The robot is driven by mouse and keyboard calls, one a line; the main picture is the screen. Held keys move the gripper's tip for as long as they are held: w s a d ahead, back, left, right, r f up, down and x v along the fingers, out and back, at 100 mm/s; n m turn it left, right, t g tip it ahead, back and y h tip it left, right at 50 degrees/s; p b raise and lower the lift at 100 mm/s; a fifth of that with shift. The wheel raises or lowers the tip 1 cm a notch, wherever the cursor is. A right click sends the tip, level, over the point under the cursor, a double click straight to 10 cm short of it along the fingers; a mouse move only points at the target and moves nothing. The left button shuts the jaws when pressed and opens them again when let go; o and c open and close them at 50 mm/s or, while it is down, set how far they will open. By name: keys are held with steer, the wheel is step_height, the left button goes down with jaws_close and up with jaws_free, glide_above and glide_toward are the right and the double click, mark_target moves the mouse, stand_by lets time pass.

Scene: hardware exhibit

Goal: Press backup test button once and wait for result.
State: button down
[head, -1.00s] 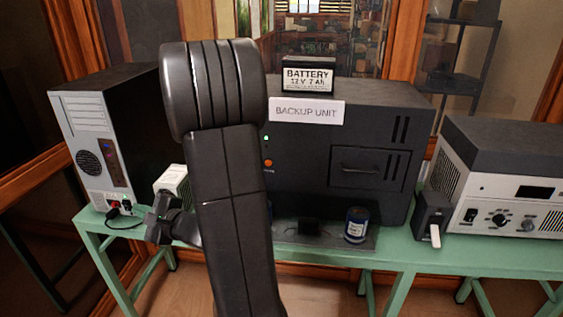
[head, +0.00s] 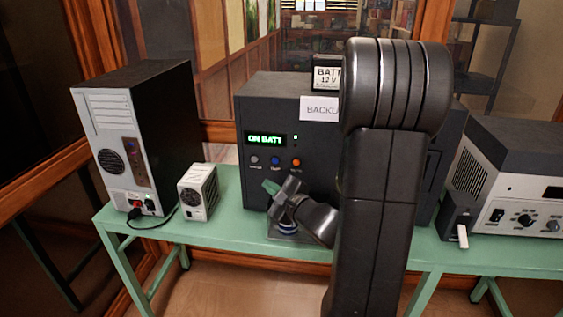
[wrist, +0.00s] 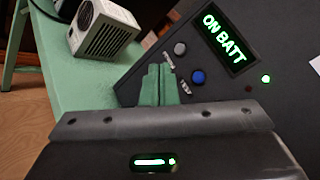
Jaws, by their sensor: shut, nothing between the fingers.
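The black backup unit (head: 257,104) stands on the green bench, and its lit display (head: 265,140) reads "ON BATT" in green. Below the display are a grey button (head: 254,159), a blue button (head: 275,160) and an orange button (head: 296,162). In the wrist view the label by the blue button (wrist: 198,77) appears to read "TEST". My gripper (head: 270,187) is shut and empty, in front of the panel and below the blue button. In the wrist view its green fingertips (wrist: 158,72) lie left of the blue button; contact cannot be told. My arm hides the unit's right part.
A small white vented box (head: 198,192) and a grey-black tower (head: 131,140) with a cable stand at left on the bench (head: 185,228). A silver instrument (head: 515,190) stands at right.

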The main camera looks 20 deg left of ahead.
mark_target(275, 161)
steer(key=w+p, duration=0.1)
steer(key=w, duration=0.1)
steer(key=w+a, duration=0.1)
steer(key=w, duration=0.1)
steer(key=w+p, duration=0.1)
steer(key=w, duration=0.2)
steer(key=shift+a+p, duration=0.3)
steer(key=shift+a, duration=0.1)
steer(key=shift+w+a, duration=0.15)
steer(key=shift+w, duration=0.65)
stand_by(1.3)
steer(key=shift+w+a+b, duration=0.1)
steer(key=shift+w+b, duration=0.3)
steer(key=shift+w+a, duration=0.1)
steer(key=shift+w, duration=0.3)
stand_by(0.5)
steer(key=shift+s+b, duration=0.15)
steer(key=shift+b, duration=0.2)
steer(key=shift+s+f+b, duration=0.1)
steer(key=shift+s+b, duration=0.3)
steer(key=shift+s+d, duration=0.2)
steer(key=shift+s, duration=0.1)
